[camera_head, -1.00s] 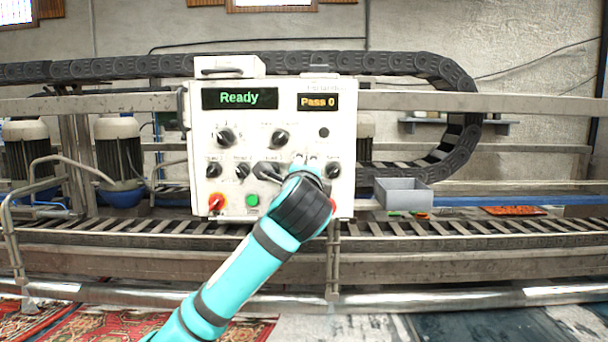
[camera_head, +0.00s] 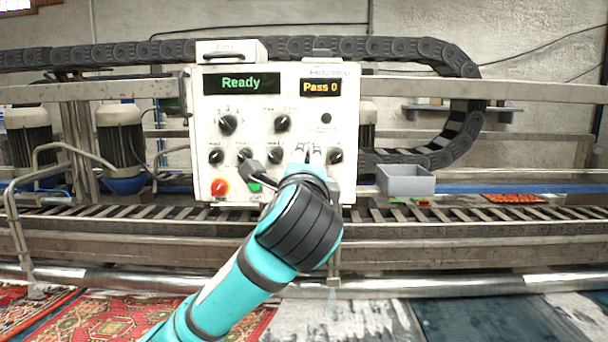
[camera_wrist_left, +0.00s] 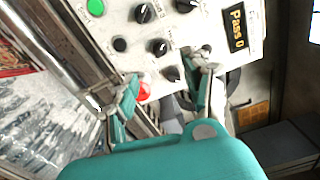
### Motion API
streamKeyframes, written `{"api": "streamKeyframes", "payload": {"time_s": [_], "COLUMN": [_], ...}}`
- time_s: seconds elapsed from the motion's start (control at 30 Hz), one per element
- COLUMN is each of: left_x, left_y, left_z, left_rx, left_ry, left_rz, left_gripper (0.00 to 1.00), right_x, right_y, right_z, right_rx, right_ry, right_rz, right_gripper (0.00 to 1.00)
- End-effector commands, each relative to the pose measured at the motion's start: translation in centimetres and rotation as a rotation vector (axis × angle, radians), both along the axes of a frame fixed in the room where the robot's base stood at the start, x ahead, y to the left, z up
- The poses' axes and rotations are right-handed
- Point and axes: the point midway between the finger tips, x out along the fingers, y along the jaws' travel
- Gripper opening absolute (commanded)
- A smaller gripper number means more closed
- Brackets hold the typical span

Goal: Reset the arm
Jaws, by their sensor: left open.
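A white control panel (camera_head: 207,128) stands upright in the head view, with black knobs, a green "Ready" display (camera_head: 241,83) and a "Pass 0" display (camera_head: 320,88). A red knob (camera_head: 219,187) is at its lower left. Contact is unclear.
A roller conveyor (camera_head: 450,213) and metal rails run behind and beside the panel. A grey bin (camera_head: 405,180) stands right of it. A dark cable chain (camera_head: 467,100) loops behind. Patterned rugs (camera_head: 110,318) lie below at the front.

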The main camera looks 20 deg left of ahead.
Motion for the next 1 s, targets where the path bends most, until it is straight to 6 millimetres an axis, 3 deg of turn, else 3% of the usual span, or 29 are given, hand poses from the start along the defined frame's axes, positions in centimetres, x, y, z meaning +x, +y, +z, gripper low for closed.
{"api": "streamKeyframes", "payload": {"time_s": [0.2, 0.67, 0.77, 0.83, 1.0], "left_x": [-1.5, -1.5, -1.1, -0.7, -1.4], "left_y": [-0.4, -0.4, -0.6, -0.7, -0.8], "left_z": [0.0, -0.5, -3.2, -6.7, -18.1], "left_rx": [-0.001, -0.008, -0.057, -0.126, -0.378], "left_ry": [-0.001, 0.007, 0.046, 0.097, 0.262], "left_rz": [0.0, -0.003, -0.02, -0.036, -0.055], "left_gripper": [0.5, 0.5, 0.5, 0.5, 0.5], "right_x": [0.0, 0.0, 0.0, 0.0, 0.0], "right_y": [0.0, 0.1, 0.1, 0.1, 0.1], "right_z": [0.0, 0.0, 0.0, 0.0, 0.0], "right_rx": [0.0, 0.001, 0.001, 0.001, 0.001], "right_ry": [0.0, 0.0, 0.0, 0.0, 0.0], "right_rz": [0.0, 0.0, 0.0, 0.0, -0.001], "right_gripper": [0.4, 0.4, 0.4, 0.4, 0.4]}}
